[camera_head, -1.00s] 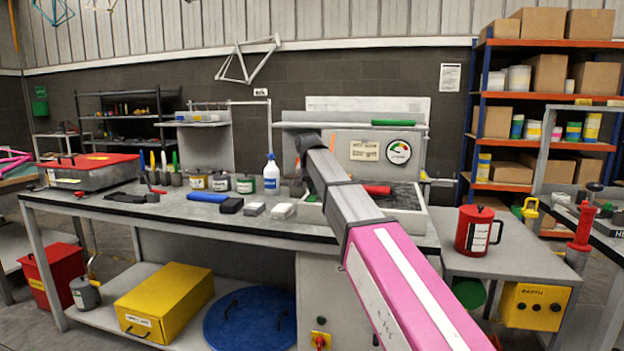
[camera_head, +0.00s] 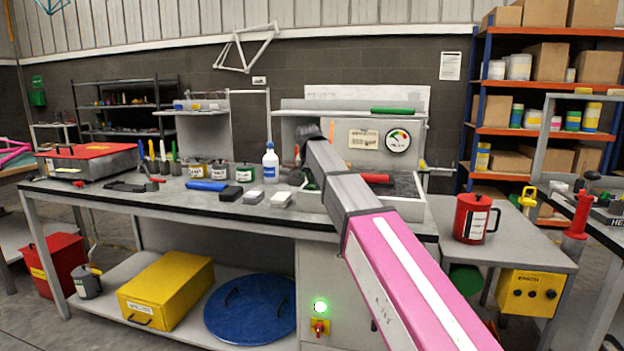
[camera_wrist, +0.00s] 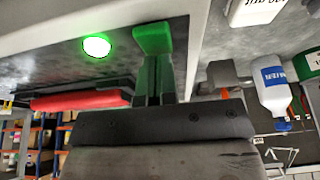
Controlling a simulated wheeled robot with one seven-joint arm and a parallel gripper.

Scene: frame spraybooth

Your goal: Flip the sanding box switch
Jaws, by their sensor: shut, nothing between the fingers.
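The sanding box is a grey unit with a shallow tray (camera_head: 408,208) on top and a back panel with a gauge (camera_head: 398,140). On the cabinet below, a green lamp (camera_head: 320,306) is lit above a red and yellow switch (camera_head: 320,327). My gripper (camera_wrist: 152,45) is shut and empty, close to a grey speckled surface in the wrist view. A lit green lamp (camera_wrist: 96,46) shows just left of it there. Its end looks green; I cannot tell whether that is the fingertips or a lever against them. My arm hides part of the tray in the head view.
A red-handled tool (camera_head: 376,178) lies in the tray. A spray bottle (camera_head: 270,165), grey blocks (camera_head: 253,197) and a blue-handled tool (camera_head: 207,186) stand or lie left of it. A red can (camera_head: 474,218) stands on the right side table.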

